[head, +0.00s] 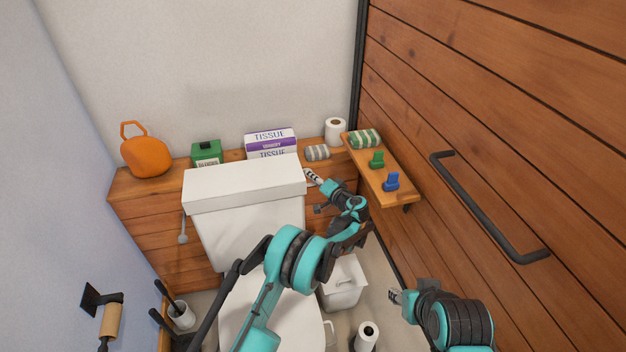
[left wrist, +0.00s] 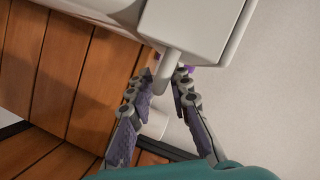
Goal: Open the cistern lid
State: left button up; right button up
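The white cistern (head: 250,228) stands against the back ledge, with its white lid (head: 243,185) lying flat and closed on top. My left gripper (head: 312,176) is at the lid's right end. In the left wrist view, its fingers (left wrist: 169,76) are spread with a gap between the tips, close to a white block-like end (left wrist: 190,30) that looks like the lid. A pale narrow piece shows between the tips; I cannot tell what it is or whether they touch it. My right gripper (head: 396,296) is low at the right, away from the cistern; its finger gap is unclear.
The wooden ledge holds an orange pot (head: 146,156), a green box (head: 206,153), tissue boxes (head: 270,142), a grey rolled towel (head: 317,153) and a toilet roll (head: 335,129). A wooden shelf (head: 398,192) and a door handle (head: 490,210) are at right. A white bin (head: 343,285) stands below.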

pick_arm(q)
grip_shut()
jog(key=shift+r, duration=0.1)
